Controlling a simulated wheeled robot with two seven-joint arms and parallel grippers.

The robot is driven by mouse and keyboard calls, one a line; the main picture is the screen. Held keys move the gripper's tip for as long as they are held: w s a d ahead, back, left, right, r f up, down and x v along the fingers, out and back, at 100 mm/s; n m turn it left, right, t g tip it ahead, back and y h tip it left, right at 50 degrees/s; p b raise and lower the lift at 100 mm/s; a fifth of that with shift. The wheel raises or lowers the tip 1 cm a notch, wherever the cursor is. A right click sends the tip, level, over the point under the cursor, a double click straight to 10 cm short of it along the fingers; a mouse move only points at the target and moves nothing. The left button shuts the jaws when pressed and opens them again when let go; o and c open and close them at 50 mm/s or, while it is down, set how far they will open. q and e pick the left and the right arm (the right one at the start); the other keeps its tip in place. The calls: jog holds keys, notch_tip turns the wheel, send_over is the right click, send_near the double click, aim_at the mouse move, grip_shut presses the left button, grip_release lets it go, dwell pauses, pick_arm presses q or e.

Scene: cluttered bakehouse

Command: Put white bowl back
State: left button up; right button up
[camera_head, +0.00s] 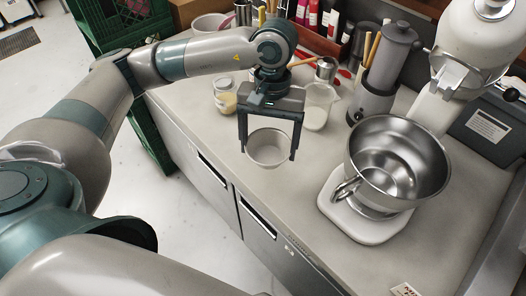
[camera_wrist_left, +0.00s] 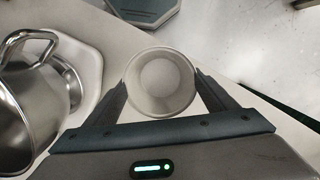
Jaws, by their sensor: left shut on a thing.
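The white bowl (camera_head: 268,148) is between the two fingers of my left gripper (camera_head: 269,152), near the front edge of the counter in the head view. My left gripper is shut on the bowl, one finger at each side of it. The bowl looks empty, with its opening facing up. In the left wrist view, the bowl (camera_wrist_left: 160,83) sits between the fingertips of my left gripper (camera_wrist_left: 160,88). I cannot tell whether the bowl touches the counter. My right gripper is not in view.
A stand mixer with a steel bowl (camera_head: 397,165) stands right of the gripper. A glass jar (camera_head: 225,97), a clear jug (camera_head: 318,105) and a grey grinder (camera_head: 385,70) stand behind. Green crates (camera_head: 148,130) stand left of the counter.

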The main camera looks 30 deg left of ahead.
aim_at(268, 166)
pick_arm(q)
jog(key=n, duration=0.3)
jog(key=s+n, duration=0.1)
jog(key=shift+d+r+h, duration=0.25)
jog(key=shift+h, duration=0.15)
jog(key=n, duration=0.4)
jog(key=s+n+t, duration=0.1)
jog(key=shift+d+r+n+p, duration=0.15)
jog(key=shift+r+n+p, duration=0.15)
jog(key=shift+n+p, duration=0.1)
jog(key=n, duration=0.3)
jog(key=s+n, duration=0.1)
jog(key=n, duration=0.1)
jog(key=shift+d+r+t+h, duration=0.1)
jog(key=shift+r+t+h, duration=0.2)
jog(key=shift+r+t, duration=0.1)
jog(key=n, duration=0.5)
jog(key=shift+s+r+t, duration=0.25)
jog(key=shift+s+t, duration=0.1)
jog(key=shift+t, duration=0.05)
